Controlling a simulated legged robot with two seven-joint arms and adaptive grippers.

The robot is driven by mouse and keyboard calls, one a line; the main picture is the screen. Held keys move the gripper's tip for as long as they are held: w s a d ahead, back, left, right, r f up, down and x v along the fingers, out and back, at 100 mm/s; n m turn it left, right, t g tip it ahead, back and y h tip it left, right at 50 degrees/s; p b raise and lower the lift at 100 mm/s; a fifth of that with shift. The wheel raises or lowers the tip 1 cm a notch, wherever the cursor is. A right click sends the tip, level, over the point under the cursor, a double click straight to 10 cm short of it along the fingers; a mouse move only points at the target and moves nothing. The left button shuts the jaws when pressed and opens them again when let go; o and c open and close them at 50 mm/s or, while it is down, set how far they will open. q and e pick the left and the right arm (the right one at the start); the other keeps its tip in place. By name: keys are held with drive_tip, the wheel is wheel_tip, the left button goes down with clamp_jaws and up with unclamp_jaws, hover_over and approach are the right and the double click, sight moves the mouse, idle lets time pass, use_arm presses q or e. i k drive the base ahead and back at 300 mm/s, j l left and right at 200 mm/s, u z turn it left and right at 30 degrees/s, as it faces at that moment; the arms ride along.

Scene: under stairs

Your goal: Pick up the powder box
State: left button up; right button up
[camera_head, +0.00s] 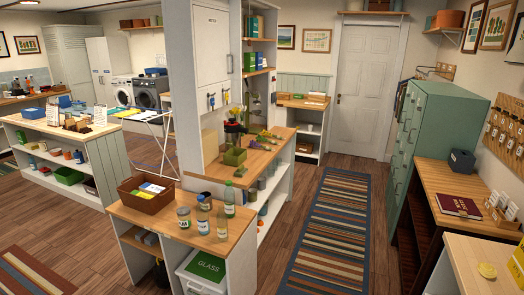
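Neither of my grippers shows in the head view. I cannot tell for sure which thing is the powder box. Green boxes (254,26) stand upright on a high shelf of the white unit in the middle. A green box (249,62) stands on the shelf below them. Their labels are too small to read.
Nearby, a wooden-topped shelf (155,226) holds jars, bottles and a brown basket (146,193). A striped rug (330,230) lies in the open aisle leading to a white door (361,88). A green cabinet (428,120) and a dark-legged desk (450,182) line the right.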

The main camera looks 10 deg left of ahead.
sight(64, 100)
drive_tip(key=i+l+z, duration=0.25)
drive_tip(key=i, duration=0.85)
drive_tip(key=i+j+z, duration=0.25)
drive_tip(key=i, duration=0.8)
drive_tip(key=i+l, duration=0.1)
drive_tip(key=i, duration=1)
drive_tip(key=i+l+u, duration=0.1)
drive_tip(key=i, duration=1)
drive_tip(key=i+u, duration=0.2)
drive_tip(key=i, duration=2)
drive_tip(key=i+z, duration=0.2)
drive_tip(key=i, duration=1.8)
drive_tip(key=i+j+u, duration=0.1)
drive_tip(key=i+u, duration=0.6)
drive_tip(key=u, duration=0.25)
drive_tip(key=i+l+u, duration=0.2)
drive_tip(key=u, duration=0.25)
drive_tip(key=i+j+u, duration=0.2)
drive_tip(key=i+u, duration=0.55)
drive_tip(key=u, duration=0.15)
drive_tip(key=i+u, duration=0.6)
drive_tip(key=i, duration=3.95)
